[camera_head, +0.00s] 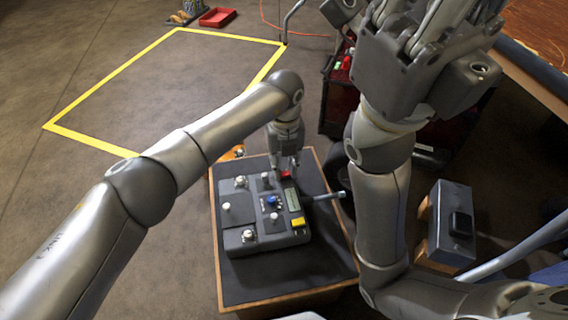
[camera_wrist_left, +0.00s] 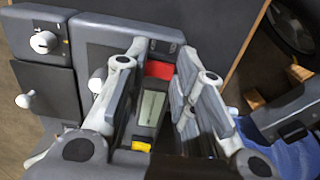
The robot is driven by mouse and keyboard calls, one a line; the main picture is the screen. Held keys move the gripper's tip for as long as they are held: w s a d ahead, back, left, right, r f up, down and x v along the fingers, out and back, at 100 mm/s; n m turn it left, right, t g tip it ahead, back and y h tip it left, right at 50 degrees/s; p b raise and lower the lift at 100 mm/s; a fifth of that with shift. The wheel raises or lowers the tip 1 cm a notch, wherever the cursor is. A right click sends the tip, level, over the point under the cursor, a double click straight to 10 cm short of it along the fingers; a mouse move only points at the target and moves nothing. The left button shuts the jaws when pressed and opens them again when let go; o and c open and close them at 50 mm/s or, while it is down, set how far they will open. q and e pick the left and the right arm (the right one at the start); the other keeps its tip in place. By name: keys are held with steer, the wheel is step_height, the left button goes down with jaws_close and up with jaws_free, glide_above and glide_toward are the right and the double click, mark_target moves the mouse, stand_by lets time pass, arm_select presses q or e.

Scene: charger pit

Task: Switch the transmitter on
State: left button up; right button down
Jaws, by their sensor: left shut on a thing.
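The transmitter (camera_head: 265,240) is a dark grey box with white knobs, a blue knob, a small display and a yellow part. It lies on the black-topped stand (camera_head: 285,285). A red part (camera_head: 287,174) sits at its far edge and also shows in the left wrist view (camera_wrist_left: 160,70). My left gripper (camera_head: 287,165) points down at that edge, its fingers on both sides of the red part and shut on it. The fingers hide part of the transmitter in the wrist view. My right gripper (camera_head: 425,50) is raised at the upper right, away from the transmitter; its finger gap is unclear.
A grey box with a black top part (camera_head: 452,222) is right of the stand. A dark red-and-black machine (camera_head: 345,105) is behind it. A yellow-outlined floor area (camera_head: 165,85) is bare, with a red tray (camera_head: 217,17) beyond. A wooden table (camera_head: 535,30) is at upper right.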

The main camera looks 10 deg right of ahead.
mark_target(285, 171)
arm_select(q)
steer(key=o, duration=0.7)
steer(key=shift+o, duration=0.2)
steer(key=shift+r, duration=0.1)
step_height(285, 171, up, 12)
stand_by(0.3)
